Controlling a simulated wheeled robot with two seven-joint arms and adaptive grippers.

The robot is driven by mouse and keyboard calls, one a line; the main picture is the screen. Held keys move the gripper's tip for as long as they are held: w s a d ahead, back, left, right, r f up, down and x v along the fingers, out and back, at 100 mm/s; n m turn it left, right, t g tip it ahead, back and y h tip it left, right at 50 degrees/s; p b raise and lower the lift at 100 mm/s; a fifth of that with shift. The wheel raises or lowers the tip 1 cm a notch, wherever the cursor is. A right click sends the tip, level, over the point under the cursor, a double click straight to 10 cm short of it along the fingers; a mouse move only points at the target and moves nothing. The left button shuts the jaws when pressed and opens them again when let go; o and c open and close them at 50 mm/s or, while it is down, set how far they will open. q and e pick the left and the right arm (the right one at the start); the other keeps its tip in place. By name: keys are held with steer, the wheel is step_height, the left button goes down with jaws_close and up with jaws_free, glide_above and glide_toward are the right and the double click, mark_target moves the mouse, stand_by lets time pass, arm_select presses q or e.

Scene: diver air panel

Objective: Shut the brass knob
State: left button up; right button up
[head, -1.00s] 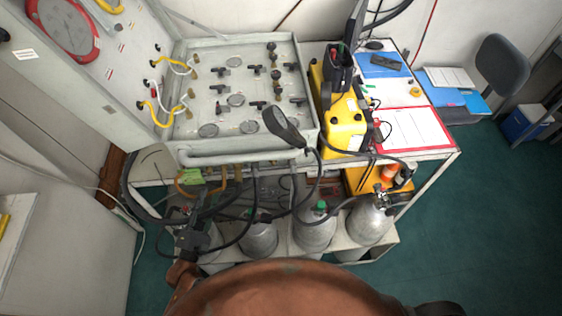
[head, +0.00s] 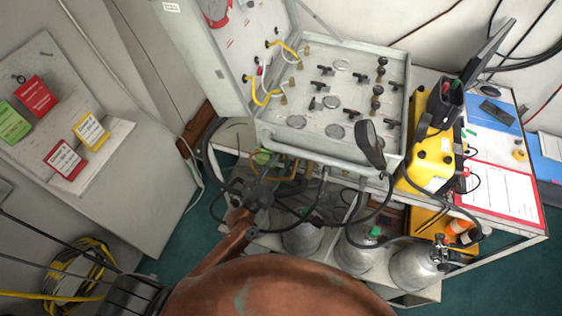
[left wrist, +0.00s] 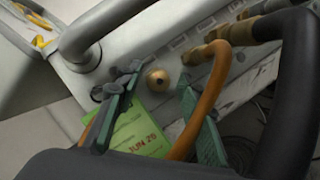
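The brass knob (left wrist: 156,78) is a small round knob on the front face of the grey panel case (left wrist: 195,45), seen nearly end-on in the left wrist view. My left gripper (left wrist: 160,73) is open, with one finger on each side of the knob and visible gaps to both. A green tag (left wrist: 140,132) printed "JUN 26" hangs below the knob, partly behind the fingers. In the head view my left gripper (head: 256,192) is just below the front edge of the panel, near the green tag (head: 262,158). I cannot make out the knob there. My right gripper is not in view.
An orange hose (left wrist: 208,95) with brass fittings runs close beside the right finger. A grey handle bar (left wrist: 105,25) lies to the left. Black hoses and grey cylinders (head: 357,250) stand below the panel. A yellow case (head: 432,155) stands right of the panel.

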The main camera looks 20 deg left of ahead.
arm_select(q)
jaws_close()
stand_by(0.3)
steer(key=shift+r+m+g+p, duration=0.1)
steer(key=shift+m+g+p, duration=0.2)
steer(key=shift+m+p, duration=0.4)
steer(key=m+g+p, duration=0.1)
steer(key=m+p, duration=0.3)
steer(key=p, duration=0.2)
steer(key=m+g+p, duration=0.2)
steer(key=m+p, duration=0.2)
steer(key=p, duration=0.2)
steer(key=m+g+p, duration=0.1)
steer(key=m+p, duration=0.4)
steer(key=p, duration=0.2)
steer(key=shift+r+y, duration=0.3)
steer(key=shift+r, duration=0.05)
steer(key=shift+f+m+g+y+p, duration=0.15)
steer(key=shift+m+g+y+p, duration=0.45)
steer(key=shift+m+p, duration=0.75)
jaws_free()
